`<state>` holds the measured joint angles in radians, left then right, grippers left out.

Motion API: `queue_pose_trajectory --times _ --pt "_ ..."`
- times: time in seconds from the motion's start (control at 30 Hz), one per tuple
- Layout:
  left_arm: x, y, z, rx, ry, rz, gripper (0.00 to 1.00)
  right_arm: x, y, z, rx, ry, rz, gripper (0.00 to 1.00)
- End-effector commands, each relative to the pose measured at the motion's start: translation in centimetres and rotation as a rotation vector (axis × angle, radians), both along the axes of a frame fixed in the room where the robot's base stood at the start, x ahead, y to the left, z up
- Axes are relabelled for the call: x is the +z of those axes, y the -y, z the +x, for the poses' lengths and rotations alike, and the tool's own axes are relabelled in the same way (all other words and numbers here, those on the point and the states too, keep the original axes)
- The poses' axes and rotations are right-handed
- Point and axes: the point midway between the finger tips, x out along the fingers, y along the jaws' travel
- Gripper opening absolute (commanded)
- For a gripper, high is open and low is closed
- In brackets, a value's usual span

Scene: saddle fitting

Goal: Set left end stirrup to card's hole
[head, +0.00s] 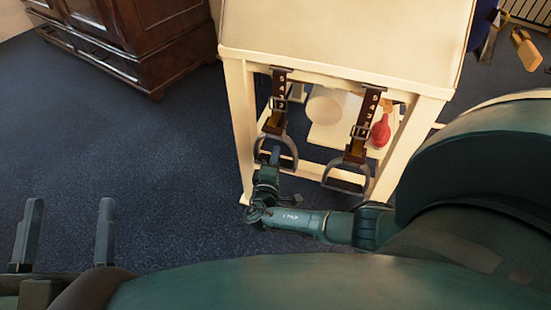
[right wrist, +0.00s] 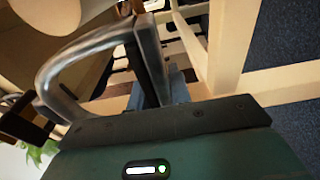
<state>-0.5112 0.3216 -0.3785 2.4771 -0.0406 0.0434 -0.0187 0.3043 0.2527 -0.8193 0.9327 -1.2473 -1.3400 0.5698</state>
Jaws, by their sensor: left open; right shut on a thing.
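Two grey metal stirrups hang on brown leather straps from the front of a cream stand (head: 236,120). The left end stirrup (head: 291,150) hangs on the left strap (head: 279,90), which has a buckle and pale marks. The other stirrup (head: 347,185) hangs on the right strap (head: 366,110). My right gripper (head: 274,158) is shut on the left end stirrup near its lower part. In the right wrist view this stirrup's curved metal (right wrist: 60,65) runs up to the fingers. My left gripper (head: 66,235) is open and empty at lower left. I cannot make out a card with certainty.
Inside the stand are a white cylinder (head: 325,105) and a red bottle-shaped thing (head: 381,130). A dark wooden cabinet (head: 150,45) stands at upper left. The blue carpet (head: 130,150) left of the stand is clear.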

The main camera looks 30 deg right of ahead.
Motion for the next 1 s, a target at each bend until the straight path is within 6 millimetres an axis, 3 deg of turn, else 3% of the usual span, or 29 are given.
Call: queue_pose_trajectory --times 0.27,0.3,0.57,1.0 --pt "-0.31 0.05 -0.04 -0.001 -0.016 0.001 0.69 0.34 0.11 0.11 -0.001 0.004 -0.006 0.00" --pt "-0.31 0.05 -0.04 -0.002 -0.016 0.001 0.69 0.34 0.12 0.12 -0.001 0.004 -0.006 0.21" --pt "-0.30 0.05 -0.05 -0.001 -0.014 0.001 0.69 0.32 0.11 0.11 -0.001 0.004 -0.004 0.42" --pt "-0.38 0.02 -0.04 -0.001 -0.007 0.002 0.69 0.17 0.25 0.28 -0.001 0.003 -0.003 0.42"
